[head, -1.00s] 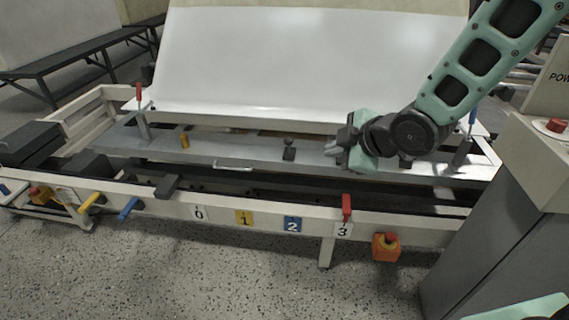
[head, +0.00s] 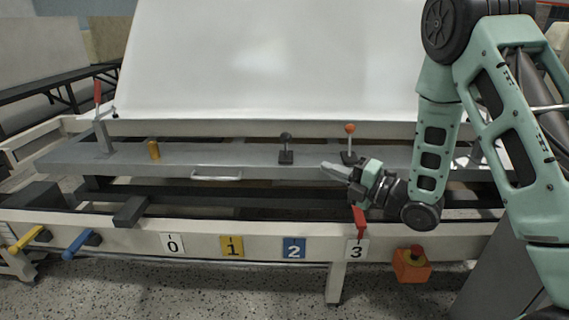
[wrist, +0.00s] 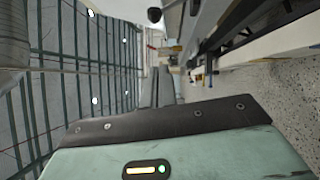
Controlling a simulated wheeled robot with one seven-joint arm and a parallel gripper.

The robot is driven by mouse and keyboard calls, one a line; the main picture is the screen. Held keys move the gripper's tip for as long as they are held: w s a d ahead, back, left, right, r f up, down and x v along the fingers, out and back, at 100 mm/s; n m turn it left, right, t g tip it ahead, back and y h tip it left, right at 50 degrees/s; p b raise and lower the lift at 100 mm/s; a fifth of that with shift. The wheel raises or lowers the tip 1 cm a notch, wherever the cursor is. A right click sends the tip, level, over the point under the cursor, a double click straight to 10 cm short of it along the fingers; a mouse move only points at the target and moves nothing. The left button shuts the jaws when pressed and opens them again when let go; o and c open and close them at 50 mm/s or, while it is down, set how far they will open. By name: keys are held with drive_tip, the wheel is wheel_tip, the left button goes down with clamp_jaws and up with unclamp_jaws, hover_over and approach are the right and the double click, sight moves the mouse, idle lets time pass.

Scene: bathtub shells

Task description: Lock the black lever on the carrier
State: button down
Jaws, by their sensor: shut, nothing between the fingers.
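The black lever (head: 286,148) with a round black knob stands upright on the grey carrier (head: 225,156), right of its middle. A black ball knob, likely this lever's, shows at the top of the wrist view (wrist: 154,15). My gripper (head: 325,170) is shut and empty, its fingers pointing left. It is to the right of the black lever and nearer the front, apart from it in the picture. The shut fingers also show in the wrist view (wrist: 156,72).
An orange-knobbed lever (head: 349,142) stands just behind my gripper. A red handle (head: 359,221) is below it at the front rail (head: 205,242). A yellow peg (head: 153,149) and a bar handle (head: 215,176) are on the carrier's left. An orange box (head: 411,264) hangs at front right.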

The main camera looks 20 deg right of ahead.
drive_tip(key=shift+d+f+n+y+b, duration=0.2)
drive_tip(key=shift+f+n+y+b, duration=0.15)
drive_tip(key=shift+f, duration=0.25)
drive_tip(key=shift+w, duration=0.1)
drive_tip(key=b, duration=0.2)
approach(286, 143)
drive_tip(key=shift+s+a+r+x, duration=0.3)
drive_tip(key=shift+s+a+x, duration=0.05)
drive_tip(key=shift+x, duration=2.9)
drive_tip(key=shift+r, duration=0.15)
